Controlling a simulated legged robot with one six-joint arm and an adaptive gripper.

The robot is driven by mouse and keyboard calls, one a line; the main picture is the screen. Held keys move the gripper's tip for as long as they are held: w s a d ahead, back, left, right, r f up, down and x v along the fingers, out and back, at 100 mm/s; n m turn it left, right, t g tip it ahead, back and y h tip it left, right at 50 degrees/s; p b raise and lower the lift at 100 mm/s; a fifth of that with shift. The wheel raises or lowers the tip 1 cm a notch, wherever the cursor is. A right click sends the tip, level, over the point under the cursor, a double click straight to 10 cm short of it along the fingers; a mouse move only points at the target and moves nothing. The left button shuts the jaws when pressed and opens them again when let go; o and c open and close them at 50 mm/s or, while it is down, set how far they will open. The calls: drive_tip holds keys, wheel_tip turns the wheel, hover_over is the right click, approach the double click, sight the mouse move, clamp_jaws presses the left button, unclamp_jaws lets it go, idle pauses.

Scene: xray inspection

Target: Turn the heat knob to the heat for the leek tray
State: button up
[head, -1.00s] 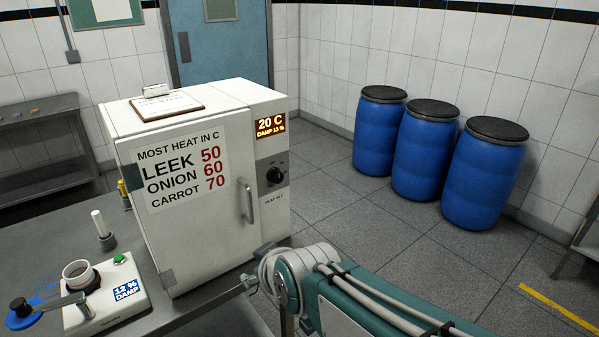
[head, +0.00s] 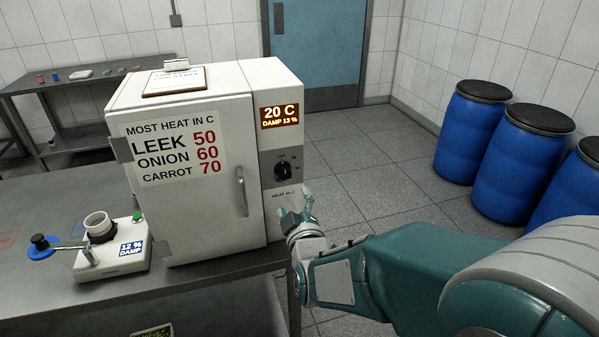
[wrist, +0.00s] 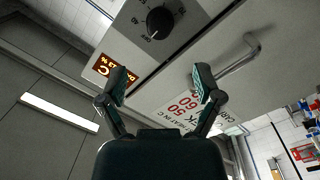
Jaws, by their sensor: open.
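The heat knob (head: 283,170) is a round black dial on the right front panel of the white oven (head: 221,222). It also shows in the wrist view (wrist: 160,23), ahead of the fingers. The display (head: 280,115) reads 20 C and DAMP 13 %. A sign (head: 177,150) on the oven door lists most heat in C: leek 50, onion 60, carrot 70. My gripper (head: 296,215) is below and slightly right of the knob, apart from it. In the wrist view its two fingers (wrist: 161,87) are spread and empty. No tray is visible; the oven door is shut.
The door handle (head: 242,191) sticks out left of the knob. A damp meter (head: 112,250) reading 12 % stands on the steel table (head: 60,200) left of the oven. Blue drums (head: 473,130) stand at the right. The floor between is clear.

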sight(285, 176)
drive_tip(key=x, duration=0.4)
drive_tip(key=shift+w+a+f, duration=0.1)
drive_tip(key=shift+w+a, duration=0.1)
drive_tip(key=shift+a, duration=0.25)
drive_tip(key=x, duration=0.2)
drive_tip(key=d+x, duration=0.1)
drive_tip(key=x, duration=0.2)
drive_tip(key=shift+w+d, duration=0.1)
drive_tip(key=shift+w, duration=0.4)
drive_tip(key=shift+a, duration=0.45)
drive_tip(key=c, duration=0.7)
drive_tip(key=shift+d, duration=0.1)
drive_tip(key=c, duration=0.5)
drive_tip(key=shift+o, duration=0.2)
drive_tip(key=shift+d, duration=0.1)
